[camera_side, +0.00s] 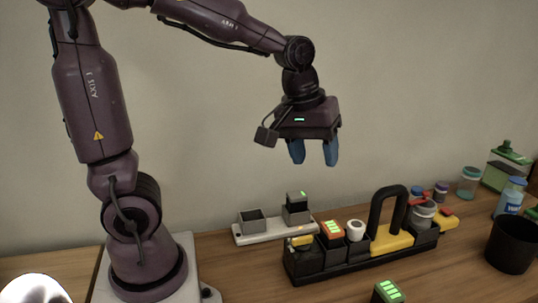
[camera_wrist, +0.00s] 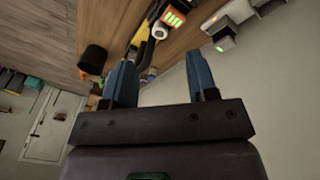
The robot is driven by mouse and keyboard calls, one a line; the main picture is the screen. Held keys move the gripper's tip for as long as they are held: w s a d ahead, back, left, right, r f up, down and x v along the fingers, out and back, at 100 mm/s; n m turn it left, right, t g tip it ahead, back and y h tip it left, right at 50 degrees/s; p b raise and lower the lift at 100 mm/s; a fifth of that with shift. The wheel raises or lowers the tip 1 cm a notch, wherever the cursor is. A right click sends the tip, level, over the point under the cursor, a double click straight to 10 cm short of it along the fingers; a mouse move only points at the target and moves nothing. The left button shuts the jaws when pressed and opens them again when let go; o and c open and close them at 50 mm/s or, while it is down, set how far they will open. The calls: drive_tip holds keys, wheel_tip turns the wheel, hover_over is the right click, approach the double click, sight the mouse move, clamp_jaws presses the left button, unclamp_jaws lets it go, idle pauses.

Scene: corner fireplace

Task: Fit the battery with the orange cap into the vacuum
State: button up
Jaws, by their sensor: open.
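The battery with the orange cap (camera_side: 332,230) stands upright in a black tray, with lit green bars on its face. It also shows in the wrist view (camera_wrist: 172,17). The vacuum (camera_side: 391,240), with a yellow body, black loop handle and clear cup, lies in the same tray to the battery's right. Its battery socket cannot be made out. My gripper (camera_side: 314,155) is open and empty, its blue fingers pointing down, high above the table and the tray's left part. Its fingers also show in the wrist view (camera_wrist: 160,72).
The black tray (camera_side: 345,268) also holds a white roll (camera_side: 356,230) and a yellow-topped item (camera_side: 302,241). Behind it is a pale charger (camera_side: 270,231) with a dark battery (camera_side: 297,203). Another green-barred battery (camera_side: 388,291) is in front.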

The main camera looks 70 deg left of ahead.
drive_tip(key=s+d+r+m+t, duration=0.2)
drive_tip(key=s+d+m, duration=0.1)
drive_tip(key=s+m, duration=0.5)
drive_tip(key=shift+s+d+r+m+t, duration=0.15)
drive_tip(key=shift+s+r+m+t, duration=0.2)
drive_tip(key=shift+s, duration=0.75)
idle(1.0)
